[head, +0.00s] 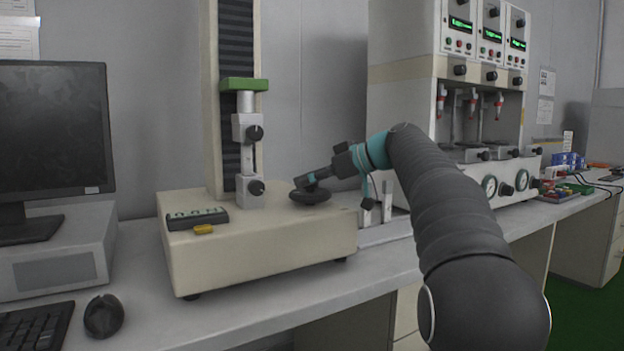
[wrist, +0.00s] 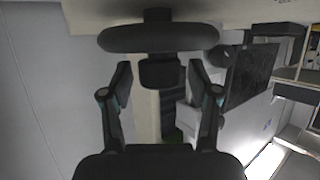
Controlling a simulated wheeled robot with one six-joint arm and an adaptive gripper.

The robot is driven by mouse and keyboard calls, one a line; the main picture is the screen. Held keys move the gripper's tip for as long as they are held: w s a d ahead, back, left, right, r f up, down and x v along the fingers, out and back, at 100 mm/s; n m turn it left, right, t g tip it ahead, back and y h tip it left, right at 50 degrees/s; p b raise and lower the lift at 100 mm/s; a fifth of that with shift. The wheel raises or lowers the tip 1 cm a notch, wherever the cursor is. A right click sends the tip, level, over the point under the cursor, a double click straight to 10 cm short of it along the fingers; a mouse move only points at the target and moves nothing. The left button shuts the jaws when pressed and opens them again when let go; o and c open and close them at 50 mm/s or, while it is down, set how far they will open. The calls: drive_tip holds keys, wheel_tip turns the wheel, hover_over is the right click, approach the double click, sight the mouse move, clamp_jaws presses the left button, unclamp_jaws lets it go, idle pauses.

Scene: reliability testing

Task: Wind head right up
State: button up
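The tester's green head (head: 244,85) sits partway up its column, with a grey upper clamp (head: 245,128) hanging below it and a lower clamp (head: 250,192) on the base. A dark round handwheel (head: 309,196) stands on the right of the beige base. My gripper (head: 312,180) is just above the wheel in the head view. In the wrist view, the wheel (wrist: 158,38) is a dark oval beyond the open fingers (wrist: 160,78). A dark block, seemingly the wheel's handle (wrist: 161,71), shows between the fingertips, with gaps on both sides.
A display (head: 197,218) and yellow button (head: 204,229) are on the base's front left. A monitor (head: 52,130), keyboard (head: 38,325) and mouse (head: 103,315) stand at left. A machine with gauges (head: 489,185) stands at right, behind my arm.

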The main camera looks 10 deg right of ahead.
drive_tip(key=c, duration=0.9)
